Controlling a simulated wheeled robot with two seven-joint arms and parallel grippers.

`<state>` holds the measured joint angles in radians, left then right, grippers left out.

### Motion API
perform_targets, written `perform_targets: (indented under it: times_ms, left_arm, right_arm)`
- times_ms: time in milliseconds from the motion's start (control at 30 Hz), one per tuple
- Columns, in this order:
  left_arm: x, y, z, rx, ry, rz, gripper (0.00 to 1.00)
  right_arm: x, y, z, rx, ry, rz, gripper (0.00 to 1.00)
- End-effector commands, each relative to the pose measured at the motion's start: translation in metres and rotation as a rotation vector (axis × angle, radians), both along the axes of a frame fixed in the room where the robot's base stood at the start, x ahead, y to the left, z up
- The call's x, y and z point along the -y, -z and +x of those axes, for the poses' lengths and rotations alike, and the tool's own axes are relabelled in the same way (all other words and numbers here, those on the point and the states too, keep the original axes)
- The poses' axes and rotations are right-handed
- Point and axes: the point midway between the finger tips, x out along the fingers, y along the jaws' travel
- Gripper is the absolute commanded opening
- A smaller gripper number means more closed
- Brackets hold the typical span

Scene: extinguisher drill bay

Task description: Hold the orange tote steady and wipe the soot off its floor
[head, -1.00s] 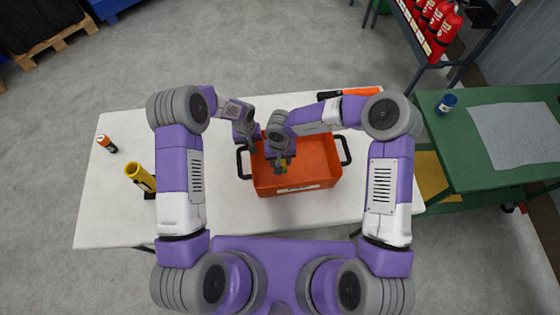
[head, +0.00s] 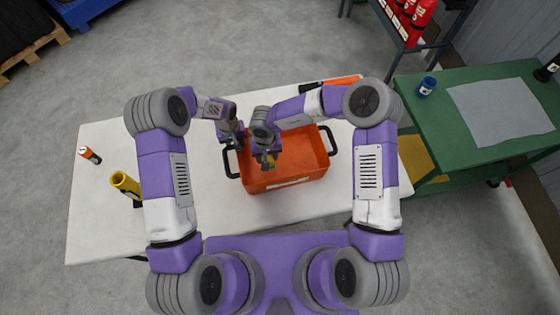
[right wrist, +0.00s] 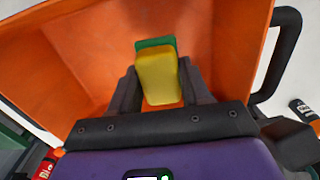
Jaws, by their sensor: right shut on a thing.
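The orange tote (head: 300,174) stands on the white table, with a black handle at each end. My right gripper (head: 265,158) reaches down inside its left part and is shut on a yellow-and-green sponge (right wrist: 158,77). In the right wrist view the sponge sits between the fingers against the tote's orange inside (right wrist: 215,40). I cannot make out soot, and arm and sponge hide part of the floor. My left gripper (head: 238,141) is at the tote's back left, close to the rim and left handle (head: 229,163); its fingers are too small to read.
On the white table (head: 100,215), a yellow cylinder (head: 125,184) and a small orange-and-black one (head: 89,155) lie left of the tote. An orange-and-black object (head: 340,81) lies behind it. A green table (head: 425,135) with a blue can (head: 427,86) stands at right.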

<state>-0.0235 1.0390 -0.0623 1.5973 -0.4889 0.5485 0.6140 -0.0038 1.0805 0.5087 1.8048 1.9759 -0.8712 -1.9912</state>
Motion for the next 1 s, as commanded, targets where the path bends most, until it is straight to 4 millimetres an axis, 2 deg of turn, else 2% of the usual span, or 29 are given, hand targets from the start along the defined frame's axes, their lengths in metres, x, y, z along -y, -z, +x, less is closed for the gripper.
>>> perform_targets:
  times_ms: [300,500,700,1000]
  left_arm:
    - [-0.003,-0.063,0.001,0.007,0.000,-0.001,0.39]
    - [-0.004,-0.098,0.000,0.003,0.001,0.000,0.39]
    - [-0.005,-0.114,-0.001,0.001,0.001,-0.001,0.39]
    - [-0.005,-0.117,-0.001,0.001,0.001,-0.001,0.39]
  right_arm:
    - [0.000,0.000,0.000,0.000,0.000,0.000,0.19]
    - [0.000,0.000,0.000,0.000,0.000,0.000,0.19]
    - [0.000,0.000,0.000,0.000,0.000,0.000,0.19]
    - [0.000,-0.002,0.000,0.000,0.000,0.000,0.19]
